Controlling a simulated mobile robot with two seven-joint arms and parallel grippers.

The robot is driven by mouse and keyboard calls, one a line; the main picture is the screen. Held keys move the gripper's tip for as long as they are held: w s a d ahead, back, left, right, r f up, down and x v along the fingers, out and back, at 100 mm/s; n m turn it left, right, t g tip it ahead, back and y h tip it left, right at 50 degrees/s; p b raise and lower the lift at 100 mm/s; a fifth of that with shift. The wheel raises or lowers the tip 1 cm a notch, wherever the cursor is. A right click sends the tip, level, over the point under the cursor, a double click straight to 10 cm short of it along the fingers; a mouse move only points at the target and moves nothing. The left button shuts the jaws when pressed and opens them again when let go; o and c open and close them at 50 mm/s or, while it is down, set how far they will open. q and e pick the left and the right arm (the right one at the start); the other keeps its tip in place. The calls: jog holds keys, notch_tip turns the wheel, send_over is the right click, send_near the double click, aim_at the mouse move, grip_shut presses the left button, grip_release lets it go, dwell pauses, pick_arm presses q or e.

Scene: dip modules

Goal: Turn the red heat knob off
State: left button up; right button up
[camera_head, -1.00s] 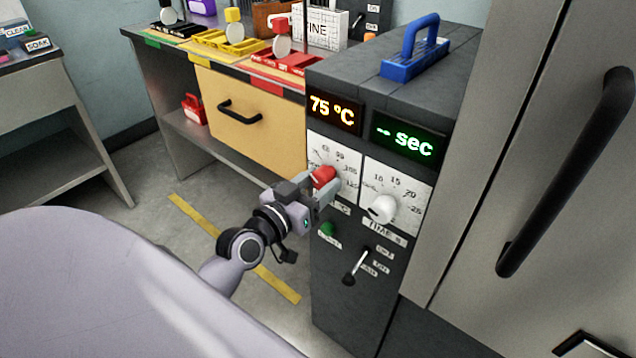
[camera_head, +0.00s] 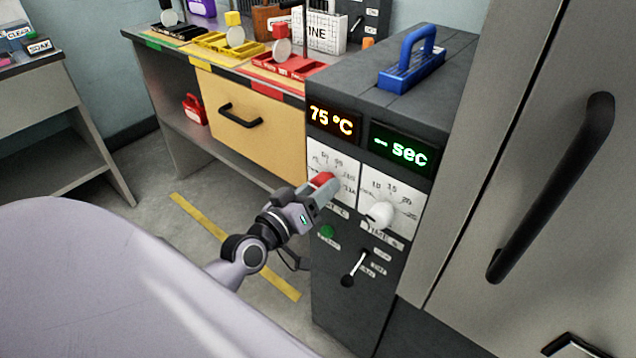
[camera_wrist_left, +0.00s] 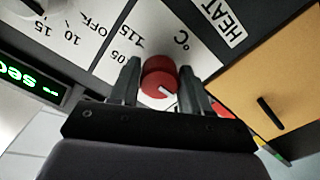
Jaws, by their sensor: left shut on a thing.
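The red heat knob (camera_head: 321,179) sits on a white dial plate on the front of the dark grey machine (camera_head: 335,265). The orange display (camera_head: 333,119) above it reads 75 °C. My left gripper (camera_head: 326,190) is at the knob, its fingers on either side and closed on it. In the left wrist view the red knob (camera_wrist_left: 159,78) is between the two fingers, with a white pointer mark on its face. The dial print, including 115, and a HEAT label (camera_wrist_left: 222,18) show beside it. The fingers hide part of the dial in the head view. My right gripper is not in view.
A white time knob (camera_head: 379,214) is just right of the red one, under a green "-- sec" display (camera_head: 402,150). A green button (camera_head: 327,231) and a lever (camera_head: 354,268) are below. A blue-handled block (camera_head: 411,68) stands on top. A large door handle (camera_head: 555,190) is at right.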

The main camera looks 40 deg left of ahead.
pick_arm(q)
jog(key=n+p, duration=0.1)
jog(key=n, duration=0.1)
jog(key=shift+d+f+n, duration=0.1)
jog(key=shift+n, duration=0.2)
jog(key=shift+f, duration=0.1)
dwell(0.4)
jog(key=o, duration=0.9)
jog(key=shift+o, duration=0.5)
jog(key=shift+s, duration=0.1)
